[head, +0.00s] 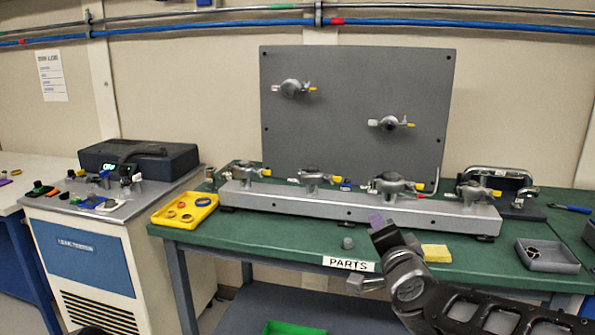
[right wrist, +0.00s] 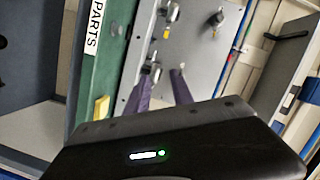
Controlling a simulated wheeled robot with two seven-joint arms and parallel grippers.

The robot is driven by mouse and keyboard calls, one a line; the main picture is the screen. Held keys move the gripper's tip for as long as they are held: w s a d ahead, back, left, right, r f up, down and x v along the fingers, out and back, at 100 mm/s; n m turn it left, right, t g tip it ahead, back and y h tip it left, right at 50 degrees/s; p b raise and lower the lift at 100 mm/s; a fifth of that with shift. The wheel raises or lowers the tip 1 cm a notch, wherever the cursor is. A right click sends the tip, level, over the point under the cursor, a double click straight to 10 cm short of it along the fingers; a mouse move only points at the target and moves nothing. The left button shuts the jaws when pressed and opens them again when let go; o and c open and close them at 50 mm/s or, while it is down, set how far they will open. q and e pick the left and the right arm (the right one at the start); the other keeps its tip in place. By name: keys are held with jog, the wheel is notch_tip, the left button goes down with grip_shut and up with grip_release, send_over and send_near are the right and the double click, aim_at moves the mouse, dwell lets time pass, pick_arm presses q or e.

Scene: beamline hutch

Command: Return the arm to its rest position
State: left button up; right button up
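My right arm comes in from the lower right in the head view, over the front of the green bench (head: 270,248). Its gripper (head: 378,224) is raised in front of the grey rail, with a purple fingertip showing. In the right wrist view the two purple fingers of the right gripper (right wrist: 162,84) stand apart with nothing between them.
A long grey rail (head: 330,204) with several valves stands on the bench before an upright grey panel (head: 345,120). A yellow tray (head: 162,214), yellow block (head: 436,253), small grey knob (head: 347,243) and grey tray (head: 545,262) lie nearby.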

jog(key=s+a+f+n+g+y+p, duration=0.1)
jog(key=s+a+f+n+g, duration=0.2)
jog(key=f, duration=0.8)
jog(key=s+a+f+n+g+y+p, duration=0.1)
jog(key=s+a+f+n+g+p, duration=0.2)
jog(key=f, duration=0.8)
jog(key=s+a+f+n+g+y, duration=0.1)
jog(key=s+a+f+n+g, duration=0.2)
jog(key=f, duration=0.8)
jog(key=s+f+g+p, duration=0.1)
jog(key=s+f+g, duration=0.1)
jog(key=s+f, duration=0.3)
jog(key=s+f+n+g+p, duration=0.1)
jog(key=s+f, duration=0.4)
jog(key=s, duration=0.7)
jog(key=s+f+g+y+p, duration=0.1)
jog(key=s+f+g, duration=0.3)
jog(key=s, duration=0.4)
jog(key=shift+s+a+f+n+p, duration=0.15)
jog(key=shift+s+f+n+p, duration=0.2)
jog(key=shift+f+p, duration=0.3)
